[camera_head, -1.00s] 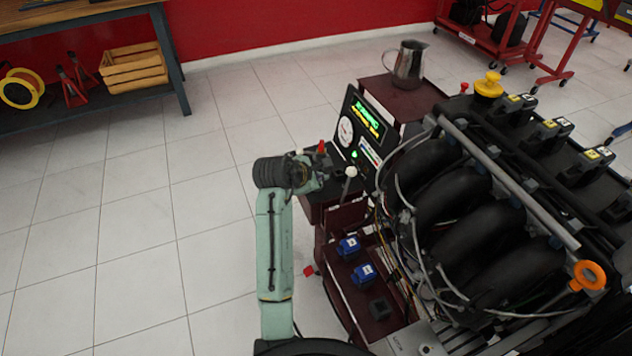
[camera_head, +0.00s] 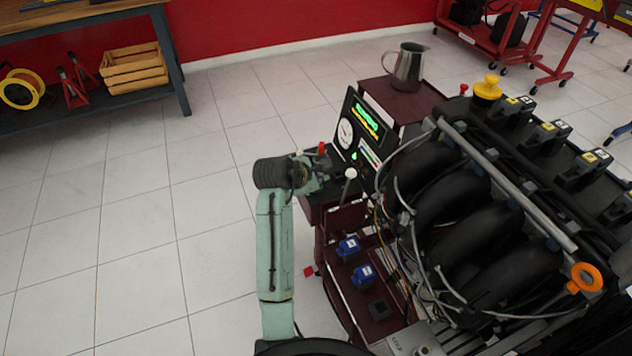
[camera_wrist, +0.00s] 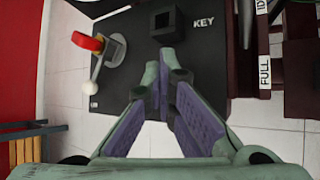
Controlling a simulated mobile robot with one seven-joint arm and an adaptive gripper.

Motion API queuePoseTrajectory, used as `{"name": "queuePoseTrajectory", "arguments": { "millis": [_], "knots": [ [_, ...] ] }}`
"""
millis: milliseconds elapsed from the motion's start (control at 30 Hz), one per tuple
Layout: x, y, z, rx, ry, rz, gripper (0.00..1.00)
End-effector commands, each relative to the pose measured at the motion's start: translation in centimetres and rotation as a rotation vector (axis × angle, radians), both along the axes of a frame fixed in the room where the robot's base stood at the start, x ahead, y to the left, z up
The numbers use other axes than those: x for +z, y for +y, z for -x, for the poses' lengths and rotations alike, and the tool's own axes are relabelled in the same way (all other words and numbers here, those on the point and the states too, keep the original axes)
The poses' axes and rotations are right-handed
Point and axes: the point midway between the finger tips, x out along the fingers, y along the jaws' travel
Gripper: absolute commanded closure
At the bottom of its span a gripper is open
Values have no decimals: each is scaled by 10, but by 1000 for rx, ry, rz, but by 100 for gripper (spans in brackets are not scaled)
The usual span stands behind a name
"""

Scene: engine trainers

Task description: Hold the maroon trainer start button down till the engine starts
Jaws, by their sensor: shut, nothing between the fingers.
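The maroon trainer (camera_head: 335,222) stands beside the engine (camera_head: 465,210), with a dark instrument panel (camera_head: 362,130) at its back left. My gripper (camera_head: 328,172) is at the trainer's left end, over a small dark shelf. In the wrist view my gripper (camera_wrist: 164,62) is shut and empty, its fingertips together at the lower edge of a square black housing (camera_wrist: 164,22) left of the word KEY. The start button itself cannot be made out; the fingertips hide what is under them. The panel's display (camera_head: 369,120) shows bright text, and a green light (camera_head: 354,155) glows below it.
A red-capped lever (camera_wrist: 88,42) with a white-knobbed stick (camera_wrist: 91,86) stands left of the fingers. A metal pitcher (camera_head: 409,66) stands on the trainer's back shelf. Blue-topped blocks (camera_head: 348,247) sit on the lower shelf.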

Motion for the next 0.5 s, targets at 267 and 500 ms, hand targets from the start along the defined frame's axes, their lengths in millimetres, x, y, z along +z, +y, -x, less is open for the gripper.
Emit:
{"name": "queuePoseTrajectory", "arguments": {
  "millis": [267,500],
  "knots": [
    [14,-1,0,-1,1,0,100],
    [14,0,0,-1,0,-1,100]
  ]
}}
